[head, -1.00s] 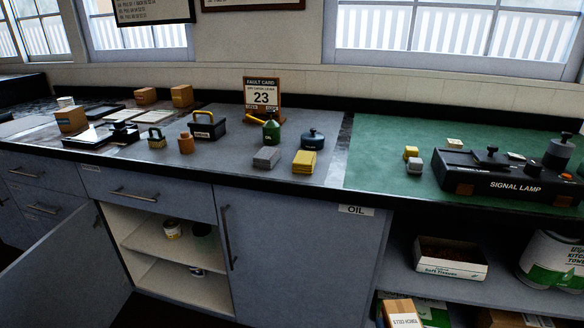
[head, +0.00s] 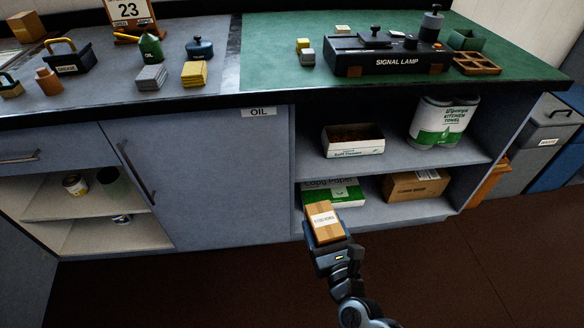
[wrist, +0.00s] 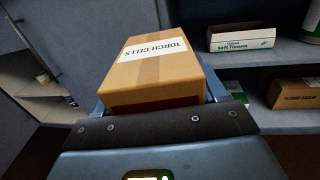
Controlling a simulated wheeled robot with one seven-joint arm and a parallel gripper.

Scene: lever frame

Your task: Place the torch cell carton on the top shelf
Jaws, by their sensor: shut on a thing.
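The torch cell carton (head: 323,222) is a small brown box with a white label. In the wrist view the carton (wrist: 150,75) fills the middle, and its label reads TORCH CELLS. My gripper (head: 328,246) is shut on it and holds it in front of the open shelves under the green bench. The top shelf (head: 400,160) of this open unit bears a soft tissues box (head: 352,140) on its left and a kitchen towel pack (head: 442,122) on its right. The contact of the fingers with the carton's sides is mostly hidden.
The lower shelf (head: 375,212) holds a copy paper pack (head: 345,192) and a brown box (head: 417,185). A closed cabinet door (head: 210,185) stands left of the unit. The signal lamp (head: 385,60) sits on the green bench top above. Bare shelf shows between tissues and towels.

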